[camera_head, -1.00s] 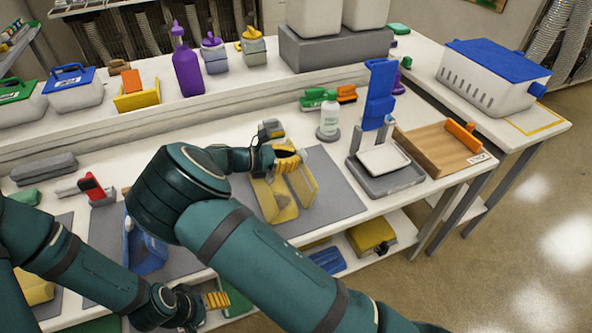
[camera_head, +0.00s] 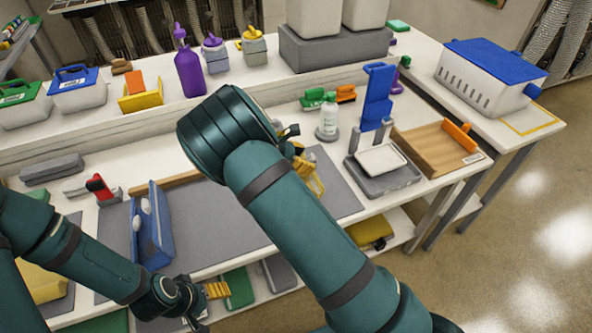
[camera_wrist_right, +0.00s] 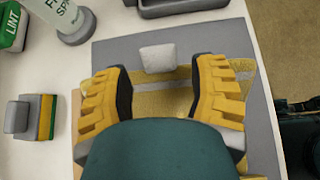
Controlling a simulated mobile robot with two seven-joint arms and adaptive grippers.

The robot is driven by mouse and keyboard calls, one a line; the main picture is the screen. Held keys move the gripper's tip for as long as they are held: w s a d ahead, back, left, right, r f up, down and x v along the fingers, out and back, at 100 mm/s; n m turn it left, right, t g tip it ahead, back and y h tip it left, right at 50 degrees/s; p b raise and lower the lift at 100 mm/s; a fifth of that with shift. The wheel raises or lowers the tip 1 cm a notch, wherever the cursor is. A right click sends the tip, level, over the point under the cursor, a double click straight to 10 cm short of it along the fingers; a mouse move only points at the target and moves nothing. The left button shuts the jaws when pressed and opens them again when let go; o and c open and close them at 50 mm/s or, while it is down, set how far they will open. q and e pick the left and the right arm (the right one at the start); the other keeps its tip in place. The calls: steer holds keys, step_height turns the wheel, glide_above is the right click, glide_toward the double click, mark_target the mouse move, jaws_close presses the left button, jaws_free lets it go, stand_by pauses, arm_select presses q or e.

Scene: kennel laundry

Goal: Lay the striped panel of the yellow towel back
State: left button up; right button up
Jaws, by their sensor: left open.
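The yellow towel (camera_wrist_right: 150,88) lies on the grey mat (camera_wrist_right: 120,50), seen in the right wrist view. A pale stripe crosses it between my fingers. A small whitish block (camera_wrist_right: 163,58) sits at the towel's far edge. My right gripper (camera_wrist_right: 162,80) is open above the towel, its fingers wide apart with nothing held between them. My wrist hides the near part of the towel. In the head view my right gripper (camera_head: 308,178) is over the mat's right part, and my arm hides most of the towel. My left gripper (camera_head: 217,290) is open and empty in front of the bench edge.
A blue caddy (camera_head: 155,230) stands on the mat's left side. A spray bottle (camera_head: 328,118), a grey tray (camera_head: 383,187) with a white pad and a wooden tray (camera_head: 435,150) stand to the right. The mat's middle (camera_head: 215,225) is clear.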

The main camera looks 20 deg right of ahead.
steer(key=shift+o, duration=0.4)
steer(key=shift+r, duration=0.1)
steer(key=shift+a+r+p, duration=0.3)
steer(key=shift+p, duration=0.05)
steer(key=p+v, duration=0.3)
steer(key=v, duration=0.2)
steer(key=shift+a, duration=0.1)
stand_by(0.5)
